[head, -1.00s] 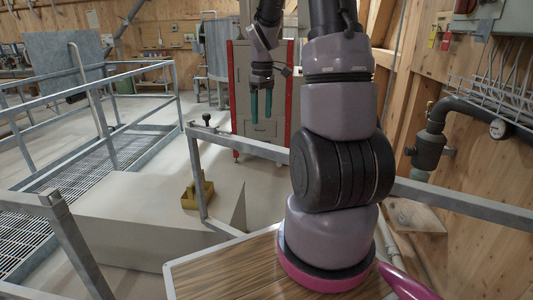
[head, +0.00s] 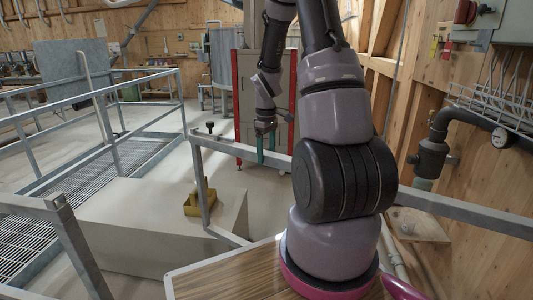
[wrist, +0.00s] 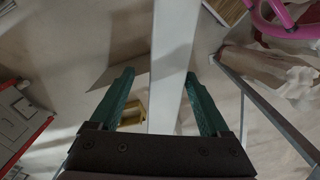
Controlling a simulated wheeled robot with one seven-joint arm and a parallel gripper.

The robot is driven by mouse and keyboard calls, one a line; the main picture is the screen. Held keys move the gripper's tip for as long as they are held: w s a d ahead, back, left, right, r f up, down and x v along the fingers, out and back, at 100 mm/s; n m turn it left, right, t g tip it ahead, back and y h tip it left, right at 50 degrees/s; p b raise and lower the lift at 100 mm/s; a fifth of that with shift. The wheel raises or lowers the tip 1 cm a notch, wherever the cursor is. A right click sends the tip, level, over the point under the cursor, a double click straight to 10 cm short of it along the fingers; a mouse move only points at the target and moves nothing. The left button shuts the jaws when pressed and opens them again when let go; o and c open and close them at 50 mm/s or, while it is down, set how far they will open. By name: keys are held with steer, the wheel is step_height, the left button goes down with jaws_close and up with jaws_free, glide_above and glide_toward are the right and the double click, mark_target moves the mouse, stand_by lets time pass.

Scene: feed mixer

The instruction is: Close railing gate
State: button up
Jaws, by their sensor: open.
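The railing gate appears to be the grey metal frame (head: 237,151) crossing the middle of the head view, with a black knob near its left end and an upright post below. It stands apart from the left railing's near end post (head: 55,203), with a gap between them. My gripper (head: 266,155) is open, pointing down at the gate's top rail. In the wrist view the pale rail (wrist: 172,60) runs between the two green fingers of my gripper (wrist: 159,74). I see space on both sides; contact cannot be told. The latch details are not visible.
A grated walkway (head: 105,178) with railings is at the left. A red-edged cabinet (head: 238,90) stands behind my gripper. Pipes and a wooden wall are at the right.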

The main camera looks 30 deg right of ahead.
jaws_close()
stand_by(1.4)
